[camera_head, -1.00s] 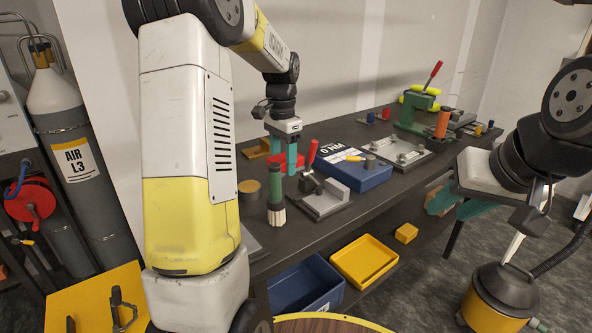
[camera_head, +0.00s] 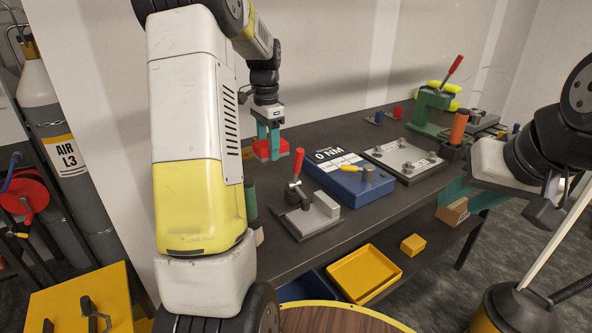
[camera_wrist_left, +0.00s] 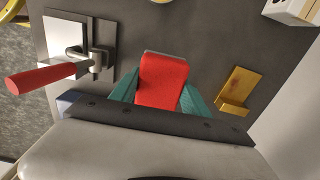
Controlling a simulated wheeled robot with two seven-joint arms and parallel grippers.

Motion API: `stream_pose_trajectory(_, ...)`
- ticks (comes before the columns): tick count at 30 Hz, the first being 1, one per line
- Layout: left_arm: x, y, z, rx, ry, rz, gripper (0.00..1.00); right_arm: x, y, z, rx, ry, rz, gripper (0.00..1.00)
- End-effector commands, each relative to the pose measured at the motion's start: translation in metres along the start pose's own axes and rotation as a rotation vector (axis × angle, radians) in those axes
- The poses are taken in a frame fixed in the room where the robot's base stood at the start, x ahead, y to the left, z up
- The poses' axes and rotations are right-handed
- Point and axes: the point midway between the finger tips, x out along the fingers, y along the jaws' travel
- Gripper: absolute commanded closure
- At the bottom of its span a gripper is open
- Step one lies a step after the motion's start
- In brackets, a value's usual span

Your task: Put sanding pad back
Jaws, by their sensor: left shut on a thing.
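The red sanding pad (camera_head: 266,151) is a block held between the teal fingers of my left gripper (camera_head: 269,136), over the back left of the bench. In the left wrist view the pad (camera_wrist_left: 162,82) shows between both fingers, its lower end hidden by the gripper body. A small yellow angled bracket (camera_wrist_left: 235,90) is on the bench to the right of the pad in that view, apart from it. In the head view only an edge of the bracket (camera_head: 247,153) shows beside the gripper. My right gripper (camera_head: 470,190) is at the right, its teal fingers apart and empty.
A toggle clamp with a red handle (camera_head: 297,165) stands on a plate in front of the pad. A blue torque tester (camera_head: 352,182) is to its right. A green press (camera_head: 432,108) stands farther back. Bare bench top (camera_head: 285,258) shows near the front.

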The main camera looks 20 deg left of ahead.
Motion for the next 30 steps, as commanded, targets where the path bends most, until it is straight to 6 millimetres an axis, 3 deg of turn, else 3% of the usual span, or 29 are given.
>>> stream_pose_trajectory(9, 0.051, -0.001, 0.002, 0.001, -0.003, 0.004, 0.9, 0.0, 0.0, 0.0, 0.0, 0.001, 0.0, 0.64)
stream_pose_trajectory(16, 0.07, -0.001, 0.002, 0.0, -0.002, 0.001, 0.9, 0.0, 0.0, 0.0, 0.0, 0.001, 0.0, 0.64)
stream_pose_trajectory(21, 0.094, -0.001, 0.002, 0.001, -0.002, 0.002, 0.9, 0.0, 0.0, 0.0, 0.0, 0.001, 0.0, 0.64)
stream_pose_trajectory(30, 0.1, -0.001, 0.001, 0.0, 0.0, 0.0, 0.9, 0.0, 0.0, 0.0, 0.0, 0.001, 0.0, 0.64)
